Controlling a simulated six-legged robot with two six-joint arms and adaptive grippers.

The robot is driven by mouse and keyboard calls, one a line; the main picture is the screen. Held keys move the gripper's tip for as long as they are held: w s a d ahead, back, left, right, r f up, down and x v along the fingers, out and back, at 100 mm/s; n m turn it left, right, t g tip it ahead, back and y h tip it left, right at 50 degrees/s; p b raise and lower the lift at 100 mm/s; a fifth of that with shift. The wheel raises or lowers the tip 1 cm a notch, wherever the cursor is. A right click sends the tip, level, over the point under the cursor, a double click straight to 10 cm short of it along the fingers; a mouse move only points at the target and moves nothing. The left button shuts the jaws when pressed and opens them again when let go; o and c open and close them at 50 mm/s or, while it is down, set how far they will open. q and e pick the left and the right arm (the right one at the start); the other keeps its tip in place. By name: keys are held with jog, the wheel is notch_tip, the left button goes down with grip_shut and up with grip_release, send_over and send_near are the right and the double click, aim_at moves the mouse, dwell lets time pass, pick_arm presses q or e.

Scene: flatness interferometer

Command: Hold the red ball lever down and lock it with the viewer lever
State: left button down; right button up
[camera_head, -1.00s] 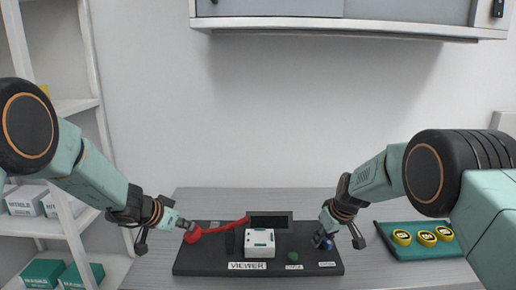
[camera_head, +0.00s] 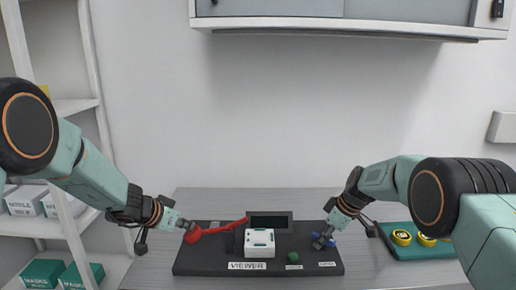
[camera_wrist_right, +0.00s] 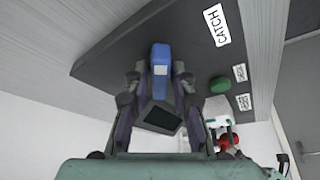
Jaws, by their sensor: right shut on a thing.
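The red ball (camera_head: 193,234) is at the left end of a red lever (camera_head: 222,228) on a dark base (camera_head: 205,262). My left gripper (camera_head: 186,227) is at the ball; its fingers are too small to tell whether they are closed on it. A blue-ended lever (camera_head: 332,240) stands at the base's right side. My right gripper (camera_head: 322,241) is shut on it; in the right wrist view, the blue end (camera_wrist_right: 161,62) sits between the fingers. I cannot tell whether this is the viewer lever. A "VIEWER" label (camera_head: 247,266) lies before the white box (camera_head: 259,243).
A dark screen (camera_head: 269,220) stands behind the white box. A green knob (camera_head: 293,256) is left of my right gripper. A green tray (camera_head: 425,252) with yellow round things lies right. A shelf unit (camera_head: 75,107) stands left, and a cabinet (camera_head: 345,28) hangs above.

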jog(key=n+g, duration=0.1)
jog(key=n, duration=0.2)
jog(key=shift+y, duration=0.3)
jog(key=shift+n, duration=0.3)
jog(key=o, duration=0.6)
jog(key=shift+o, duration=0.2)
jog(key=shift+r, duration=2.8)
jog(key=shift+c, duration=0.4)
grip_shut()
